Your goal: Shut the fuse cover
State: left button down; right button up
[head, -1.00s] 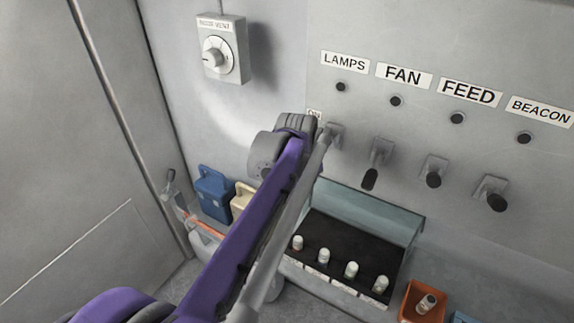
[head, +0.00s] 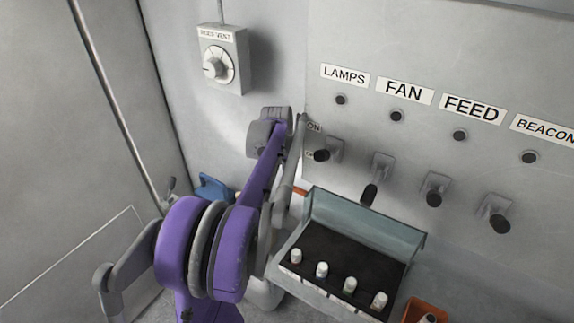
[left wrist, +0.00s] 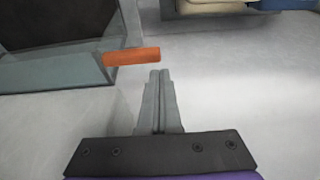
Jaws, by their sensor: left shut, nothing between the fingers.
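The fuse box (head: 338,258) stands below the switch panel in the head view, with a black inside and several pale fuses in a row. Its teal see-through cover (head: 365,222) stands raised at the back, so the fuses show uncovered. An orange tab (head: 300,191) sticks out at the cover's left end. In the left wrist view the orange tab (left wrist: 132,57) lies just ahead and left of my left gripper (left wrist: 160,74), beside the teal cover (left wrist: 55,70). That gripper is shut and empty; I cannot tell whether it touches the tab. In the head view my arm hides its fingers.
Switch levers (head: 370,194) stick out of the panel above the box. An orange bin (head: 424,311) stands at its right. A blue container (head: 213,190) stands behind my arm at the left. A dial box (head: 222,60) hangs on the wall.

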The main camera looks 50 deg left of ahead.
pick_arm(q)
jog(key=shift+x, duration=1)
pick_arm(e)
jog(key=shift+s, duration=0.1)
pick_arm(q)
jog(key=shift+s, duration=0.1)
jog(key=shift+s+d+r+t, duration=0.1)
jog(key=shift+s+d+t, duration=0.05)
jog(key=shift+s+t, duration=0.3)
jog(key=shift+s+d+r+t, duration=0.15)
jog(key=shift+s+t, duration=0.1)
jog(key=shift+s, duration=0.25)
jog(key=s+d+f+t+y+b, duration=0.2)
jog(key=s+d+t+y+b, duration=0.15)
jog(key=s+t, duration=0.55)
jog(key=s+d+f+t+b, duration=0.2)
jog(key=s+f+t+b, duration=0.2)
jog(key=s+f+b, duration=0.5)
notch_tip(320, 180, down, 3)
jog(key=b, duration=0.6)
jog(key=shift+s+r+y, duration=0.15)
jog(key=shift+y, duration=0.2)
pick_arm(e)
jog(key=s+f+g, duration=0.1)
jog(key=s+f, duration=0.2)
jog(key=f, duration=1.8)
jog(key=shift+f, duration=0.25)
